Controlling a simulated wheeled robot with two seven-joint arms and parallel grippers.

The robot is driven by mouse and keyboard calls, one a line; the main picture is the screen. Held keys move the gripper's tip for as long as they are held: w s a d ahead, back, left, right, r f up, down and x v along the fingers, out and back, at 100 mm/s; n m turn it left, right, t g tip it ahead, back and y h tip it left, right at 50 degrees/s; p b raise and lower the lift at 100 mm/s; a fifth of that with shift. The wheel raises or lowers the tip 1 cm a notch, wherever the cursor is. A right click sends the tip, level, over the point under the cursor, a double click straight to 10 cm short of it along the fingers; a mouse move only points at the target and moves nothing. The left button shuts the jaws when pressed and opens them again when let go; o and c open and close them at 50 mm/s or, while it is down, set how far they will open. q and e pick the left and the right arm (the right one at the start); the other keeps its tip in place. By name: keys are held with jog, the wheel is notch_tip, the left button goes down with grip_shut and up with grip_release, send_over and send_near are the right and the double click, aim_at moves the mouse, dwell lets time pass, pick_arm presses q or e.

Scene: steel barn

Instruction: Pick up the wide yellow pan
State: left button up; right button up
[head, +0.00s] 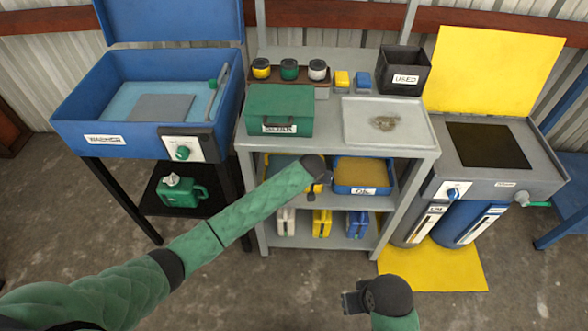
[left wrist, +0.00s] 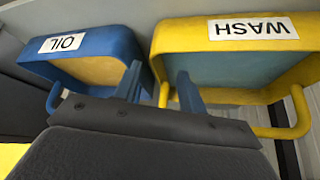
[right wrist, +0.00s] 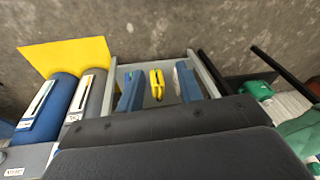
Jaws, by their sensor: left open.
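The wide yellow pan (left wrist: 222,72), labelled WASH, has a blue-grey inside and a yellow loop handle (left wrist: 283,131). In the head view the pan (head: 265,171) sits on the middle shelf, largely hidden behind my left arm. My left gripper (head: 314,192) is at the shelf front, between this pan and the blue OIL pan (head: 362,176). In the left wrist view my left gripper (left wrist: 158,88) is open, one finger in front of each pan's near side; contact is unclear. My right gripper (right wrist: 158,86) is open and empty, low in front of the rack.
The grey rack (head: 436,148) holds a green box (head: 280,109) and a grey tray (head: 389,122) on top. Several jugs (head: 322,222) stand on the bottom shelf. A blue wash basin (head: 75,128) stands left, two cylinders (head: 461,226) right.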

pick_arm(q)
jog(key=shift+w+d, duration=0.35)
jog(key=shift+w, duration=0.4)
jog(key=shift+w+d+f, duration=0.1)
jog(key=shift+w+f, duration=0.1)
jog(key=shift+p+x, duration=0.35)
jog(key=shift+x, duration=1.95)
jog(key=shift+c, duration=0.2)
grip_shut()
jog(key=shift+r, duration=0.1)
